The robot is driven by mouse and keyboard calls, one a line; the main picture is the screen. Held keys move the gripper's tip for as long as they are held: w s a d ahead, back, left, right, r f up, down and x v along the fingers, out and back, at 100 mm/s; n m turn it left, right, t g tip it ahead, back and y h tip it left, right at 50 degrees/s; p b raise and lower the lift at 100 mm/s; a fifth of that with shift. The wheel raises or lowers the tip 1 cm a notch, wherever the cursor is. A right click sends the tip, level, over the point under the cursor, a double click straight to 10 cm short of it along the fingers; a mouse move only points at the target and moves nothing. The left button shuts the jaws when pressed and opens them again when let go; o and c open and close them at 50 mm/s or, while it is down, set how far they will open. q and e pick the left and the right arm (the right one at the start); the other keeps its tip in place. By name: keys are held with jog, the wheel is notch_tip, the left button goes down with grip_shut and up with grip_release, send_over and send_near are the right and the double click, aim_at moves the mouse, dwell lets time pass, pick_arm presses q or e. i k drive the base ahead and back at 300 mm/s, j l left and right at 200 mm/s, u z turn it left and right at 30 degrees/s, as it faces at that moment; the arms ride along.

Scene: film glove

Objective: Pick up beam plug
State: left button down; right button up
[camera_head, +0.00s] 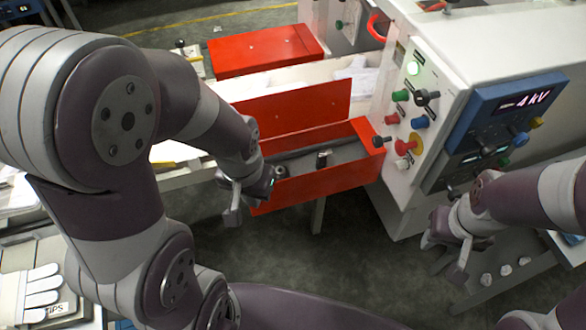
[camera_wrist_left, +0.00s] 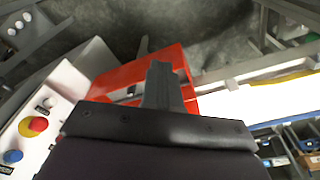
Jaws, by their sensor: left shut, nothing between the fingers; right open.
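An open red box (camera_head: 330,184) with a grey inside stands beside the white machine in the head view. A small dark piece with a light face (camera_head: 322,158) is inside it; it may be the beam plug, but I cannot tell. My left gripper (camera_head: 234,208) is shut and empty at the box's left end, partly in front of it. In the left wrist view, the shut fingers (camera_wrist_left: 162,80) cover part of the red box (camera_wrist_left: 183,62). My right gripper (camera_head: 455,257) is open and empty at the lower right, apart from the box.
The white machine has a control panel (camera_head: 412,120) with buttons and a blue display unit (camera_head: 505,115). A red lid-like block (camera_head: 263,50) lies behind the box. A white glove (camera_head: 38,290) lies at the lower left. Grey floor (camera_head: 350,240) is clear between the grippers.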

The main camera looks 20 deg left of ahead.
aim_at(321, 159)
jog(key=i+j+z, duration=0.6)
jog(key=i+j, duration=0.1)
jog(key=j, duration=0.1)
